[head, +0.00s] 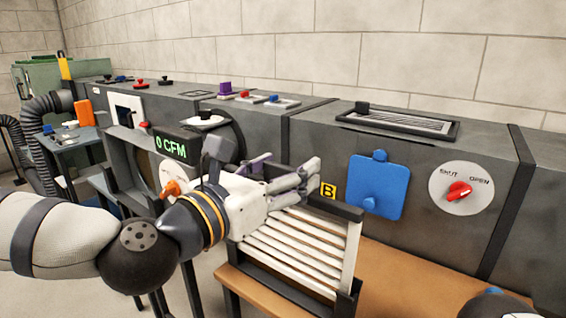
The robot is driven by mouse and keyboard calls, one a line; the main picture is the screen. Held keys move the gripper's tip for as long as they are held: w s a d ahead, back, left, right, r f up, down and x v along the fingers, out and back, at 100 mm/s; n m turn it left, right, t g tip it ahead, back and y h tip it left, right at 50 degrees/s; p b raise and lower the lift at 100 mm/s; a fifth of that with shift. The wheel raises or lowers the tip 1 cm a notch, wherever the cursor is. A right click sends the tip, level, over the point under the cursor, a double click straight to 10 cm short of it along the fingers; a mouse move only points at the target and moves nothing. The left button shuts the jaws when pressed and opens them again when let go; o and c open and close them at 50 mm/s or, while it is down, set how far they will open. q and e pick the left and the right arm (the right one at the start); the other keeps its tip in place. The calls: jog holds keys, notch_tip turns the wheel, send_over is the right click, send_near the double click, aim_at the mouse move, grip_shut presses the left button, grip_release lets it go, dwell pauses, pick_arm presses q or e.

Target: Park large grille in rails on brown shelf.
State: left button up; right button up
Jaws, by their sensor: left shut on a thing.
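The large grille (292,251), a white slatted panel, stands tilted between dark rails (347,299) at the brown shelf (425,278). My left gripper (312,177) is at the grille's upper edge and shut on it; the hand hides its upper left part and the exact grip. I cannot tell whether the grille is fully seated in the rails. My right gripper is not in view.
The duct behind carries a blue plate (378,188) beside a yellow B label (328,190), and a red knob dial (459,190). A dark-framed vent (403,122) lies on top. The brown shelf is bare to the right of the grille.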

aim_at(282, 193)
pick_arm(q)
jog(key=shift+f+b, duration=1)
jog(key=shift+f, duration=0.75)
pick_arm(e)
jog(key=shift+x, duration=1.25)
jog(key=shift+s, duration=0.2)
pick_arm(q)
jog(key=o, duration=1.5)
jog(key=shift+o, duration=0.2)
jog(key=shift+s, duration=0.1)
